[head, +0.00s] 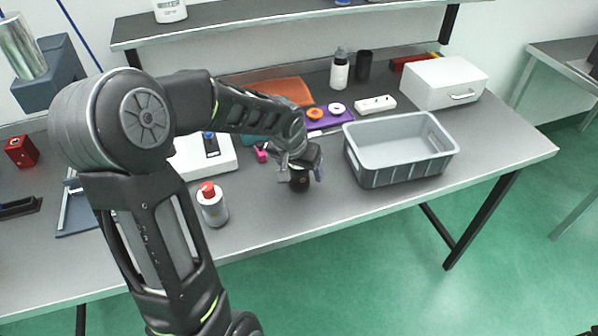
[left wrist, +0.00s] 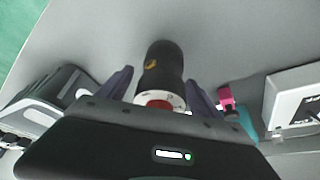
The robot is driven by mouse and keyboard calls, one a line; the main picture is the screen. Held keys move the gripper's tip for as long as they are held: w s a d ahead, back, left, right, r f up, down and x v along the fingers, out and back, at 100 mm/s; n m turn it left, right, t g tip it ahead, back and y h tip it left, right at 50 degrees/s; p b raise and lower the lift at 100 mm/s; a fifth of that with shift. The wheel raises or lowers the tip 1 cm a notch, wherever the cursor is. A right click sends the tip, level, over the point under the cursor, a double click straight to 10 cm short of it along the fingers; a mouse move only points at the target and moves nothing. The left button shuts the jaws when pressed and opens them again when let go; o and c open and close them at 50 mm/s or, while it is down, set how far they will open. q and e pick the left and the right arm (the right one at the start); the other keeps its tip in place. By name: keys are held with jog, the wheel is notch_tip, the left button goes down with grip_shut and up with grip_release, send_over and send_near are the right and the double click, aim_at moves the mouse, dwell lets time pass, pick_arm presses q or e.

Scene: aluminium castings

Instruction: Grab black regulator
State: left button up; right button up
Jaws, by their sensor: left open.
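The black regulator (left wrist: 162,68) is a dark cylinder with a pale and red end, seen between the fingers in the left wrist view. In the head view its dark body (head: 299,183) shows just below my left gripper (head: 302,172), partly hidden by it. My left gripper, also in the left wrist view (left wrist: 160,90), is open, with one purple finger on each side of the regulator. I cannot tell whether either finger touches it. My right gripper is in neither view.
A grey bin (head: 385,178) stands right of the gripper. A bottle with a red cap (head: 212,205) stands to the left, near the front edge. A white device (head: 205,158) and a purple tray (head: 330,118) lie behind. The bench front between bottle and bin is clear.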

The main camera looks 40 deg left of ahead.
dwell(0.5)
pick_arm(q)
jog(key=shift+r, duration=0.1)
grip_shut()
dwell(0.6)
